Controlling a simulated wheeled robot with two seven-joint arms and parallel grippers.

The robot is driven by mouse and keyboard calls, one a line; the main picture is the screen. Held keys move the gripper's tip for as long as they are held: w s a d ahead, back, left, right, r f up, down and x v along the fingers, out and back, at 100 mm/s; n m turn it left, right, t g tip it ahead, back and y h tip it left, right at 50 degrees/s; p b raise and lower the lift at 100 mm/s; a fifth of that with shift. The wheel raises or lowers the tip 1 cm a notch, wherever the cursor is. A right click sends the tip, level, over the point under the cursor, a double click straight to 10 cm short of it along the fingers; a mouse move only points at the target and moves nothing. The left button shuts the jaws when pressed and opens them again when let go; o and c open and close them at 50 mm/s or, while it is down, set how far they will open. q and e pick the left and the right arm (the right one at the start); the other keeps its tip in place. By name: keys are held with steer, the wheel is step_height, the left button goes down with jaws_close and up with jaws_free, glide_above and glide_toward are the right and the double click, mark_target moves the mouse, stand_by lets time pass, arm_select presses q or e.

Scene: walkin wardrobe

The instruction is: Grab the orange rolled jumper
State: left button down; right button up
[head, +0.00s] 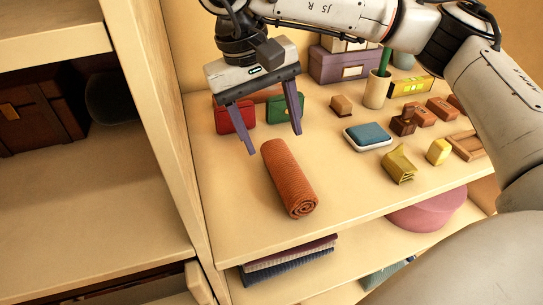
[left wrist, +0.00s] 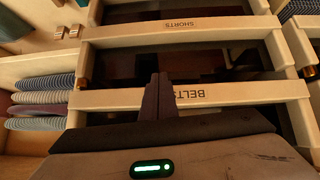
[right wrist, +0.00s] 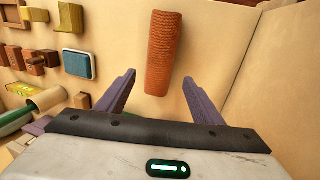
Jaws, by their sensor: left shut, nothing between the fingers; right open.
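The orange rolled jumper (head: 289,178) lies on the upper shelf with its spiral end toward the front edge. In the right wrist view the jumper (right wrist: 164,52) lies beyond the fingertips, between their lines. My right gripper (head: 272,142) is open and empty, above the back end of the roll and apart from it. The same gripper shows in the right wrist view (right wrist: 159,80) with a finger on each side. My left gripper (left wrist: 159,80) shows only in the left wrist view, shut and empty in front of drawers labelled SHORTS and BELTS.
A red purse (head: 234,117) and a green purse (head: 285,108) stand behind the roll. A blue-topped box (head: 367,136) and several small boxes lie to its right. An upright panel (head: 165,120) bounds the shelf on the left. Folded clothes (head: 290,258) lie on the shelf below.

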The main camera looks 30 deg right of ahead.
mark_target(284, 163)
steer(key=f, duration=0.2)
steer(key=s+d+f, duration=0.1)
steer(key=shift+s+f, duration=0.1)
steer(key=shift+f, duration=0.4)
steer(key=p+x, duration=0.1)
steer(key=x, duration=0.3)
steer(key=shift+s+f, duration=0.1)
steer(key=shift+s, duration=0.1)
steer(key=shift+f, duration=0.5)
steer(key=c, duration=1)
arm_select(q)
steer(key=shift+s+r, duration=0.35)
steer(key=shift+s, duration=0.45)
